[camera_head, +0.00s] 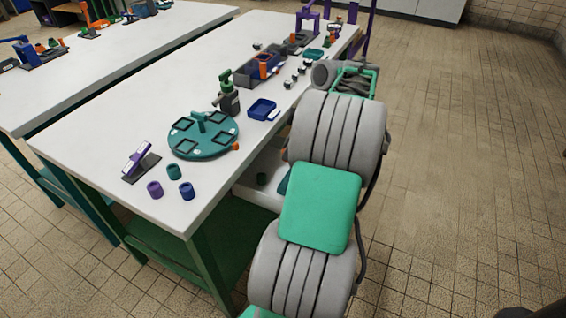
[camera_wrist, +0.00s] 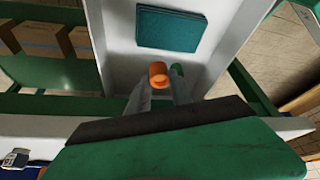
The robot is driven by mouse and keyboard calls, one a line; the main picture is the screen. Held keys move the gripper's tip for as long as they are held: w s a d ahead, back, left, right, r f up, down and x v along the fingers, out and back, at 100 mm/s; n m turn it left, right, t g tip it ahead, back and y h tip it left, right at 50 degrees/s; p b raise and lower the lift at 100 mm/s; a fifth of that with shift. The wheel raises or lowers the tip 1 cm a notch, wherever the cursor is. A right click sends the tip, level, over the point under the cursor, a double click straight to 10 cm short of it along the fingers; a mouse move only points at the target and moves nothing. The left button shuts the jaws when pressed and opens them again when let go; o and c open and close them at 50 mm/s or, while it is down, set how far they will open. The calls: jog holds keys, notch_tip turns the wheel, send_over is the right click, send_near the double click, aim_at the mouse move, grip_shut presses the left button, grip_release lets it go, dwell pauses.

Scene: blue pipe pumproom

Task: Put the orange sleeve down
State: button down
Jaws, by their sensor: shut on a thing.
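The orange sleeve (camera_wrist: 158,73) is between the two grey fingers of my gripper (camera_wrist: 160,84) in the wrist view. My gripper is shut on it. The sleeve shows over a white shelf, near a flat teal mat (camera_wrist: 168,30). I cannot tell how high the sleeve is above the shelf. A small green thing (camera_wrist: 178,71) shows beside the sleeve, partly hidden by a finger. In the head view my arm hides the gripper and the held sleeve.
A white table (camera_head: 95,133) carries a teal round plate (camera_head: 203,135), purple and teal sleeves (camera_head: 155,189) and a blue tray (camera_head: 262,109). A white shelf (camera_head: 262,196) sits below its edge with a dark green cylinder (camera_head: 262,179). Cardboard boxes (camera_wrist: 42,38) stand left in the wrist view.

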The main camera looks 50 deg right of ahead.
jog(key=w+f, duration=0.1)
jog(key=f, duration=0.1)
jog(key=w+d+f, duration=0.1)
jog(key=shift+w+f+b, duration=0.35)
jog(key=shift+f, duration=0.05)
jog(key=f, duration=0.1)
jog(key=f+b, duration=0.1)
jog(key=f, duration=0.1)
jog(key=shift+w+d, duration=0.1)
jog(key=shift+w, duration=0.1)
jog(key=shift+f+b, duration=0.3)
jog(key=shift+b, duration=0.05)
jog(key=shift+r, duration=0.1)
jog(key=c, duration=1.2)
grip_release()
jog(key=shift+o, duration=0.2)
jog(key=p+v, duration=0.5)
jog(key=v, duration=0.7)
jog(key=shift+p, duration=0.35)
